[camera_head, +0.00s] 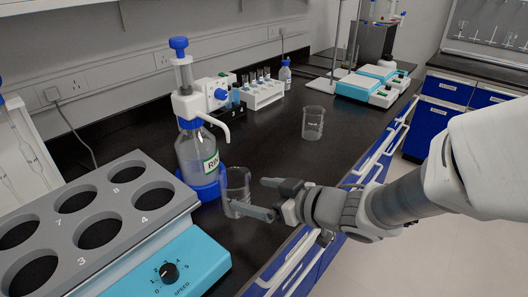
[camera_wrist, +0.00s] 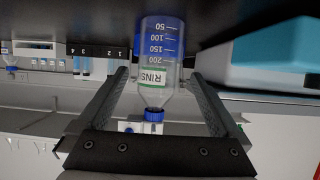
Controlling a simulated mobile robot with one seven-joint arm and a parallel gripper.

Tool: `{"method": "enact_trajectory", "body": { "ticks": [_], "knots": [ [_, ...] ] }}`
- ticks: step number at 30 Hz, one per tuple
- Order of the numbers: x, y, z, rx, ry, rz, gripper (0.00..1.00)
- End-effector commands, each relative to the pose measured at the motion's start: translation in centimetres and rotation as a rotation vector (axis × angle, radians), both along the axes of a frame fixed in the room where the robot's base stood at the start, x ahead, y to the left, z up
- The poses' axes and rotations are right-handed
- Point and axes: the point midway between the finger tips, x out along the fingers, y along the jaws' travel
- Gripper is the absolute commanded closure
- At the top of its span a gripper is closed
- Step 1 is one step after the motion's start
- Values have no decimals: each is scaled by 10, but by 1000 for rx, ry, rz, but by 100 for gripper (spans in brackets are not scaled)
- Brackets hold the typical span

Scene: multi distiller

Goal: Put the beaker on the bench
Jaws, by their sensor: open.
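A clear glass beaker (camera_head: 236,180) stands upright on the black bench (camera_head: 276,148), just right of the rinse bottle, its lower part partly hidden by a finger. My gripper (camera_head: 250,194) is open and low over the bench, reaching in from the right with its fingertips at the beaker. In the wrist view, which is upside down, the graduated beaker (camera_wrist: 162,45) shows centred between the two open fingers (camera_wrist: 160,74); I see a gap on both sides. A second clear beaker (camera_head: 313,124) stands farther back on the bench.
The rinse bottle (camera_head: 198,150) with its blue-capped dispenser stands close behind the beaker. A grey block with round holes (camera_head: 125,215) on a blue device (camera_head: 185,262) is at the left front. A tube rack (camera_head: 265,95) is behind. Bench between the beakers is clear.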

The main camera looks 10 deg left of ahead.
Motion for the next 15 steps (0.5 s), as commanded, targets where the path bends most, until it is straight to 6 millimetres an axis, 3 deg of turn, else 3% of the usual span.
{"method": "enact_trajectory", "body": {
  "ticks": [9, 13, 15],
  "knots": [
    [-6, -17, 8, -3, -3, -10, 0],
    [12, -35, 16, -47, -42, -109, 0],
    [28, -58, 25, -95, -73, -216, 0]
  ]
}}
